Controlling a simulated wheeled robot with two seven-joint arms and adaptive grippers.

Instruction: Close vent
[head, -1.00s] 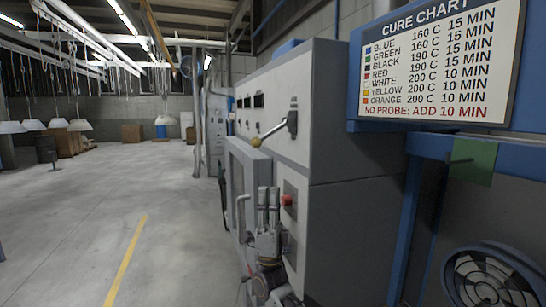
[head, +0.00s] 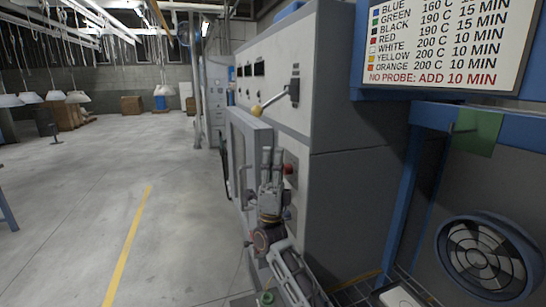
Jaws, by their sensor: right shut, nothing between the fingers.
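A lever with a yellow knob (head: 256,110) sticks out from a dark slotted plate (head: 294,88) on the upper part of the grey oven cabinet (head: 345,110). The lever slopes down to the left from the plate. I see no label that says vent, so I cannot tell for sure that this is its handle. My right gripper (head: 273,152) points upward in front of the cabinet, below the knob and apart from it in the picture. Its fingers are together and hold nothing. My left gripper is not in view.
A grey door (head: 247,170) stands on the cabinet's front, close behind my right gripper. A red button (head: 288,169) is just right of the fingers. A blue frame with a fan (head: 487,260) is at right.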

